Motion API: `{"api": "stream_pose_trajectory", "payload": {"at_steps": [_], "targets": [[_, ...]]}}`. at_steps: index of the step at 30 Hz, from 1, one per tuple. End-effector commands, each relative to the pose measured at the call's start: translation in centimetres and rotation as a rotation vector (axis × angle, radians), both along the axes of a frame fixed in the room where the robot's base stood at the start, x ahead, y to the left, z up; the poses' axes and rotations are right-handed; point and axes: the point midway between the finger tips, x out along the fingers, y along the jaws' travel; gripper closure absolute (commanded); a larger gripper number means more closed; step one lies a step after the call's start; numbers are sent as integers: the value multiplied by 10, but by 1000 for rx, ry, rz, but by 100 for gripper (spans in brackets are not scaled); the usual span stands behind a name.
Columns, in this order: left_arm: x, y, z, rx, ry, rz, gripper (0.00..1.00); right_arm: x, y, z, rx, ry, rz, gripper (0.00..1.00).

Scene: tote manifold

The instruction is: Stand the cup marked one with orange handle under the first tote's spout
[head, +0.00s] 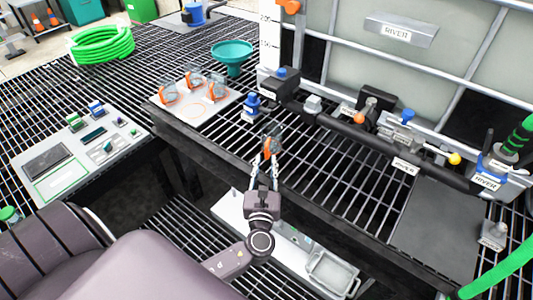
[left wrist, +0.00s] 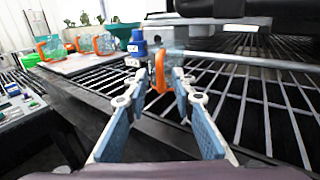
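A clear cup with an orange handle (head: 270,147) is at my left gripper (head: 266,158), just over the near edge of the grating; its handle also shows in the left wrist view (left wrist: 159,74). The left fingers (left wrist: 168,72) are closed in on the handle from both sides. The cup's number cannot be read. A small blue valve (head: 251,106) is behind and left of the cup, and also shows in the left wrist view (left wrist: 137,48). The large tote (head: 345,60) stands behind the manifold pipe (head: 340,128). My right gripper is not in view.
Several orange-handled cups (head: 168,94) stand on a pale mat (head: 205,116) at the left, near a teal funnel (head: 232,52). A control panel (head: 80,150) is at far left. Open grating lies right of the held cup, below the pipe.

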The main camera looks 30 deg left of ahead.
Motion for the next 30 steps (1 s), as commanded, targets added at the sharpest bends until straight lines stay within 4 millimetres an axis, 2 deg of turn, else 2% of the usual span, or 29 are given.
{"api": "stream_pose_trajectory", "payload": {"at_steps": [3, 9, 19, 21, 23, 26, 27, 29, 30], "targets": [[-23, -12, -2, -2, 1, 0, 76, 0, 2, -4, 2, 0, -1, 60], [-46, -26, -1, 0, 0, 0, 76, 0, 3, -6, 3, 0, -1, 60], [-53, -29, 0, -1, 0, 1, 76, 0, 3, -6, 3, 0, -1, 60], [-53, -29, -8, -19, 10, 0, 76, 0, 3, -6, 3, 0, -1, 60], [-54, -28, -27, -66, 35, 0, 76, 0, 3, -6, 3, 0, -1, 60], [-62, -25, -89, -230, 113, 12, 76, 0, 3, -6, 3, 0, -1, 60], [-70, -23, -124, -328, 152, 30, 76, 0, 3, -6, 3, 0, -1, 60], [-89, -23, -180, -500, 213, 76, 76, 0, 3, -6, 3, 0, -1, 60], [-106, -23, -218, -625, 250, 124, 76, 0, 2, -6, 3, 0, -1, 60]]}}
